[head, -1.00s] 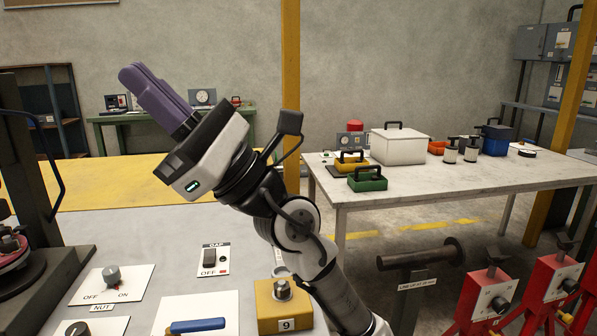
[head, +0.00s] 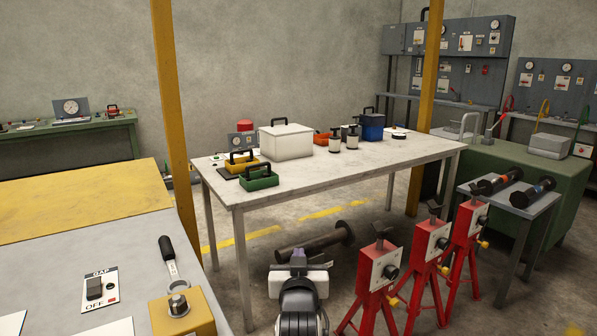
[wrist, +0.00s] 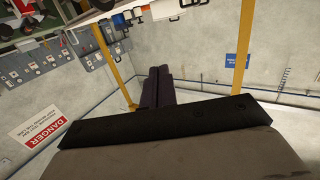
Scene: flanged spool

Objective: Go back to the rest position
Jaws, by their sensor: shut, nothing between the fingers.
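My gripper (head: 298,256) shows at the bottom middle of the head view, seen from behind above my folded arm, and only its purple finger tops stand out. In the wrist view its two dark purple fingers (wrist: 160,86) lie together with nothing between them. They point out toward a bare grey wall and touch nothing there. A dark flanged spool (head: 318,240) lies on its side just beyond my gripper in the head view; its lower part is partly hidden.
Red stands (head: 378,278) are close on the right. A pale worktable (head: 330,176) with boxes stands ahead. A grey bench (head: 60,270) with a wrench (head: 168,258) and yellow block (head: 182,314) is on the left. A small table (head: 512,212) is far right.

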